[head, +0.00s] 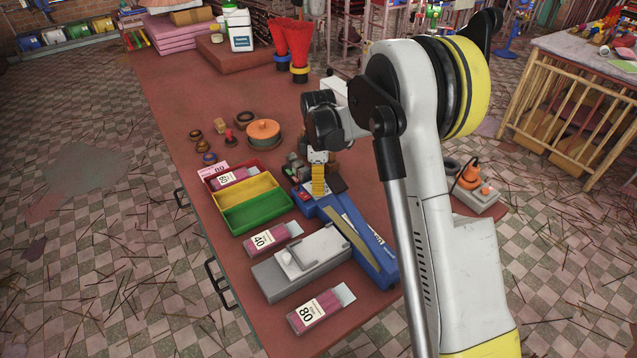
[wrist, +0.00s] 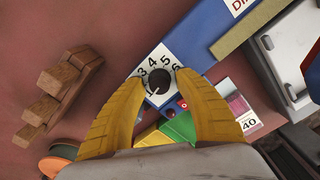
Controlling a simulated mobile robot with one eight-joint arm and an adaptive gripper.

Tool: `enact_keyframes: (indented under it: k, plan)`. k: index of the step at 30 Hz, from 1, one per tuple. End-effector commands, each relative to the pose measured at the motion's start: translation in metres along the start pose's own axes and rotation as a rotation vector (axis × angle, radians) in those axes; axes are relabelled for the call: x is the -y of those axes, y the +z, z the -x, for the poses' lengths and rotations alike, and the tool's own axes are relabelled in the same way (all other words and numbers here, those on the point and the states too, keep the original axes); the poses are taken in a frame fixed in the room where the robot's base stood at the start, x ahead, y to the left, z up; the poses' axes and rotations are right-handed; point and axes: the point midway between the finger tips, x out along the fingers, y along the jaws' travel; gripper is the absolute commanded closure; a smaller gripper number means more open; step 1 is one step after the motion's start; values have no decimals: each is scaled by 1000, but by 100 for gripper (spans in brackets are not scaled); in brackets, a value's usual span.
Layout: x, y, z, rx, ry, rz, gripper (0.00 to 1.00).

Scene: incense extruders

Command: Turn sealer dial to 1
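A white mark on the knob points down and left, toward what looks like the 1; the left finger covers part of the plate there. The yellow fingers of my gripper (wrist: 160,80) are apart, one on each side of the knob. I cannot tell whether they touch it. The dial is hidden in the head view.
A tray with yellow and green compartments (head: 287,212) stands left of the sealer. A grey box (head: 275,282) and pink packs marked 40 (head: 262,240) and 80 (head: 307,312) lie nearby. A brown wooden piece (wrist: 60,88) is left of the dial in the wrist view.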

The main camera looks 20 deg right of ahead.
Motion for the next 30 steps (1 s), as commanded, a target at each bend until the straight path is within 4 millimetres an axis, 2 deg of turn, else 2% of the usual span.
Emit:
enact_keyframes:
  k: [9,13,17,24,30]
  plan:
    - [0,0,1,1,0,-1,53]
    - [0,0,11,1,0,-1,53]
    - [0,0,35,1,0,-1,53]
    - [0,0,88,1,0,0,53]
    - [0,0,115,0,0,0,53]
